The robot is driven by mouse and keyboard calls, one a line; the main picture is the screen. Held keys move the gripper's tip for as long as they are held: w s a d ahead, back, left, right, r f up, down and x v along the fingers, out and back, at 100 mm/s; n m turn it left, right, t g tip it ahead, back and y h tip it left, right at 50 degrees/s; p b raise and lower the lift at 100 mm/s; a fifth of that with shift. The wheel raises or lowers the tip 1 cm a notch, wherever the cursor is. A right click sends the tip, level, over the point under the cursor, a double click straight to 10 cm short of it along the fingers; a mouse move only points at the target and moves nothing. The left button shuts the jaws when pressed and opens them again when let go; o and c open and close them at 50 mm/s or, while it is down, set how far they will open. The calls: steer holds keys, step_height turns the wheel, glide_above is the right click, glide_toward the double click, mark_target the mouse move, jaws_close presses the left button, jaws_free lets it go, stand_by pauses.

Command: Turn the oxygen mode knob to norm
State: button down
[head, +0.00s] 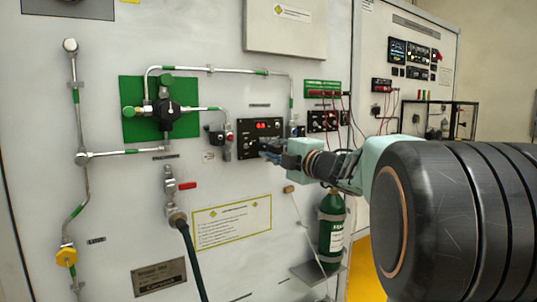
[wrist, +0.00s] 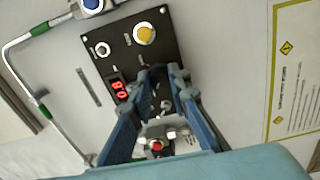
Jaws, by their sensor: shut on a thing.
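The black control panel (head: 245,145) with a red lit display (head: 268,125) is on the trainer's wall. My gripper (head: 268,152) reaches its lower right part from the right. My blue fingers (wrist: 160,74) come close together over the panel beside the display, shut on what appears to be the oxygen mode knob. The fingers largely hide this knob, so its setting cannot be read. Panel labels are too small to read.
Metal pipes and a green plate (head: 130,135) with a black valve are left of the panel. A yellow-bordered placard (head: 232,222) hangs below, and a green oxygen bottle (head: 332,230) stands below my arm. A red-handled valve (head: 187,186) with a hose is lower left.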

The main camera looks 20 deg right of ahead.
stand_by(0.3)
steer(key=c, duration=1.8)
jaws_free()
steer(key=v, duration=1.2)
